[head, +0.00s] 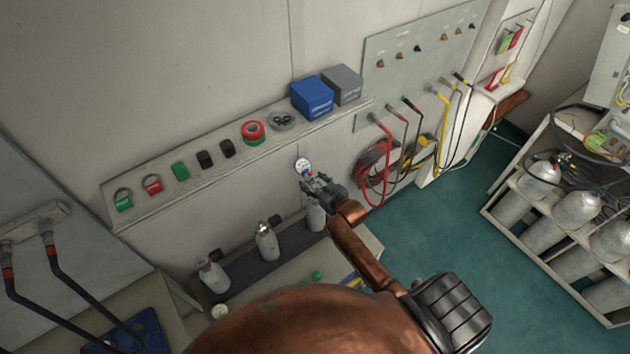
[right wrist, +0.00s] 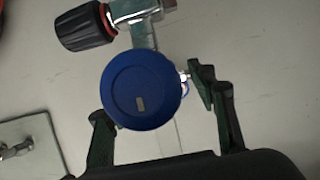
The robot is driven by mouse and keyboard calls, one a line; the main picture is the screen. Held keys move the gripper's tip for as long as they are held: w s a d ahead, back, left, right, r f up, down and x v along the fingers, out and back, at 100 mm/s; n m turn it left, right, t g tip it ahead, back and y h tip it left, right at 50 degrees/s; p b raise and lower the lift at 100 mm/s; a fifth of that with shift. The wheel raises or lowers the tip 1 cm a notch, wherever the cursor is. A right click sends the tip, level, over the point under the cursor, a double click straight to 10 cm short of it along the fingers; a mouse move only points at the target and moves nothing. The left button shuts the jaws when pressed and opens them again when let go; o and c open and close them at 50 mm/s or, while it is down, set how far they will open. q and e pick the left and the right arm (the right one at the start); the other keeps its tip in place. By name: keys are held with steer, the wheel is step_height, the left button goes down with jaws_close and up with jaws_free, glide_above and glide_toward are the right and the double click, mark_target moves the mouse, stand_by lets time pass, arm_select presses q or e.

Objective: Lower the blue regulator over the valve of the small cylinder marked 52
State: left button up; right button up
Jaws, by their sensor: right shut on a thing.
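The blue regulator (right wrist: 142,92) fills the middle of the right wrist view, with a black knob and a metal fitting beyond it. My right gripper (head: 318,184) is shut on it, its fingers either side of the blue body. In the head view, a gauge (head: 303,166) shows just past the fingertips. Three small grey cylinders stand upright on a dark strip: a left one (head: 212,276), a middle one (head: 267,243) and a right one (head: 316,218), partly hidden beneath my gripper. The number 52 is not readable on any of them. My left gripper is out of view.
A wall shelf (head: 160,205) behind the cylinders carries tape, small parts, a blue box (head: 312,97) and a grey box (head: 343,84). Hoses hang from a panel (head: 420,45) to the right. A rack of larger cylinders (head: 578,212) stands far right. Green floor between is clear.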

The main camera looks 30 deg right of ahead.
steer(key=shift+f+b, duration=0.3)
steer(key=shift+f, duration=0.05)
steer(key=shift+r, duration=0.1)
steer(key=shift+s+d+p, duration=0.1)
steer(key=shift+p, duration=0.35)
steer(key=shift+f, duration=0.3)
steer(key=shift+f+b, duration=0.3)
steer(key=shift+b, duration=0.05)
steer(key=shift+f, duration=1.4)
stand_by(2.0)
steer(key=shift+s+f, duration=0.1)
steer(key=shift+f, duration=0.3)
